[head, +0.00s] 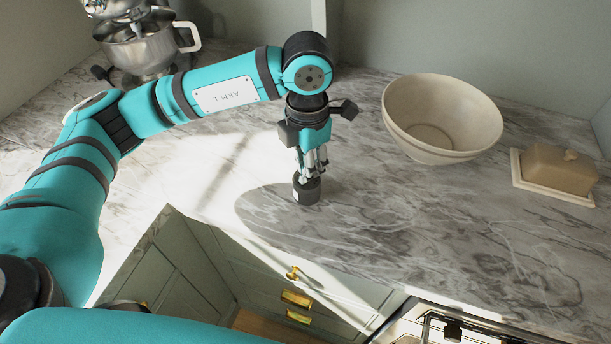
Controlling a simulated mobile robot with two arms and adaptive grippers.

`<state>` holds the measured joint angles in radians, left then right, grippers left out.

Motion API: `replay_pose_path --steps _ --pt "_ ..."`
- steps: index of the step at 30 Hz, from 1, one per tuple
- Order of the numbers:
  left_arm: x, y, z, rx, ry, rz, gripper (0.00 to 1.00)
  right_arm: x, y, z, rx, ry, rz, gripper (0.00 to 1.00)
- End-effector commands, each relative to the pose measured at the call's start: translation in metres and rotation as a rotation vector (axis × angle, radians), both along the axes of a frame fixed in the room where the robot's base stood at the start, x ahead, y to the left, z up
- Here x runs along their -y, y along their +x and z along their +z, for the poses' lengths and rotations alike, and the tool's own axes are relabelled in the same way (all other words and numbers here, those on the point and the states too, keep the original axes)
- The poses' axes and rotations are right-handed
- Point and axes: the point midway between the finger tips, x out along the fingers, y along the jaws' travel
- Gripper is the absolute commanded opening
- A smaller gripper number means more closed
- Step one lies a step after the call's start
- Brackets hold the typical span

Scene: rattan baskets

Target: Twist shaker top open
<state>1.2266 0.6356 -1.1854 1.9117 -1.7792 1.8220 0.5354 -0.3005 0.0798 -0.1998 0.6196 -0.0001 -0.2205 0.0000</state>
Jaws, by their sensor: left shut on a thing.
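The shaker (306,192) is a small dark cylinder with a pale label patch. It stands upright on the marble counter, near the front edge. My left gripper (312,172) points down from above and is shut on the shaker's top. The fingers cover the upper part, so I cannot tell how the top sits on the body. My right gripper is not in view.
A large cream bowl (440,118) stands right of the gripper. A butter dish (556,170) is farther right. A stand mixer with a metal bowl (140,52) is at the back left. The marble counter (400,215) around the shaker is clear.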

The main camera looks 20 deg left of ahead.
Motion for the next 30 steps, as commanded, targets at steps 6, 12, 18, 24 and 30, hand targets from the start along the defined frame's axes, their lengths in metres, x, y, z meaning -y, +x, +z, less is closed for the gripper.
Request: replay_pose_path --steps 6,12,18,24,30 --pt "0.0 -0.001 -0.001 -0.005 0.002 0.044 0.0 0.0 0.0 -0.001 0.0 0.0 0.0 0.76" --pt "0.0 -0.001 -0.002 -0.005 0.002 0.085 0.0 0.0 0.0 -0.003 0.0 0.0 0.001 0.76" --pt "0.0 -0.001 -0.003 -0.004 0.001 0.362 0.0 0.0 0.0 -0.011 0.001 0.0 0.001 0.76" --pt "0.0 -0.001 -0.002 -0.004 0.002 0.534 0.0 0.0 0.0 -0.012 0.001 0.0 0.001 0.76" --pt "0.0 -0.001 -0.001 -0.004 0.002 0.543 0.0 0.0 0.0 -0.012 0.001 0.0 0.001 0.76"
